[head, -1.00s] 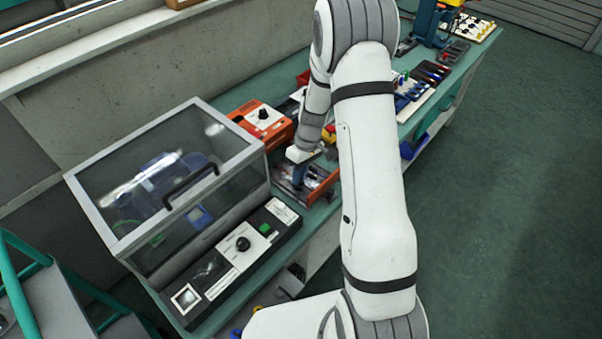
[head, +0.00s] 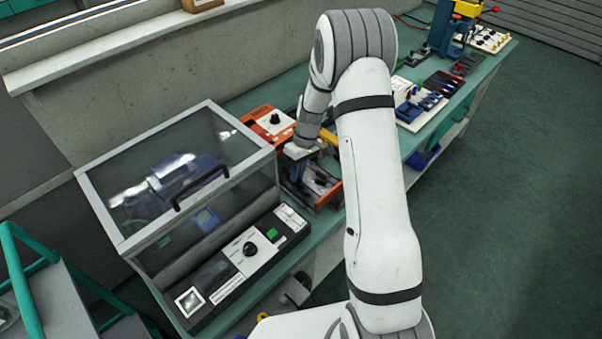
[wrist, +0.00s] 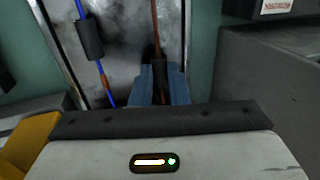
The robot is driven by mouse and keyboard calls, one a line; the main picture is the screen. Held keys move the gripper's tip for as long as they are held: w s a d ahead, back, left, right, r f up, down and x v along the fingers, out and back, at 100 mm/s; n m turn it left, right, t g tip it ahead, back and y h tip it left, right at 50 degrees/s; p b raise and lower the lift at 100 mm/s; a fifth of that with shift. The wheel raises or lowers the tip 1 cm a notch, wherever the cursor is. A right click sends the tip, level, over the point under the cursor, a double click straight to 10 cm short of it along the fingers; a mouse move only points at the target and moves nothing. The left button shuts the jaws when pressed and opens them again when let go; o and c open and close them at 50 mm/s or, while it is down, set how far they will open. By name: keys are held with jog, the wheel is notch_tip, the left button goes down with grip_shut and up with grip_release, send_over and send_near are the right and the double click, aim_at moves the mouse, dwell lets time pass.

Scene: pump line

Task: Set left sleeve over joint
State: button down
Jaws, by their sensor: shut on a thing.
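In the wrist view, two wires run over a grey metal plate (wrist: 125,45). A blue wire (wrist: 82,8) at left carries a dark sleeve (wrist: 90,38). A copper-brown joint (wrist: 104,77) lies bare on that wire just below the sleeve, apart from it. A brown wire (wrist: 155,22) at right carries a second dark sleeve (wrist: 160,67). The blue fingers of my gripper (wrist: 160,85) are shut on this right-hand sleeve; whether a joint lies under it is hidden. In the head view, my gripper (head: 296,176) is low over the orange-edged tray (head: 327,199).
A clear-lidded case (head: 150,185) with a control panel (head: 243,262) stands left of the tray. An orange box (head: 267,124) stands behind it. Tool trays (head: 420,105) and a blue press (head: 443,35) stand farther along the bench. Open floor lies at right.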

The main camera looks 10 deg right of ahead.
jog(key=c, duration=1.4)
grip_release()
jog(key=shift+b+v, duration=0.55)
jog(key=shift+v, duration=3.4)
jog(key=s+r+m+t+h, duration=0.1)
jog(key=s+r+m+t, duration=0.15)
jog(key=s+r, duration=1.1)
jog(key=s+r+m, duration=0.1)
jog(key=s, duration=0.3)
jog(key=s+d+r+m+t+h, duration=0.1)
jog(key=s+m, duration=0.1)
jog(key=s, duration=0.3)
jog(key=s+r+m+t, duration=0.1)
jog(key=s, duration=0.4)
jog(key=shift+d+r, duration=0.25)
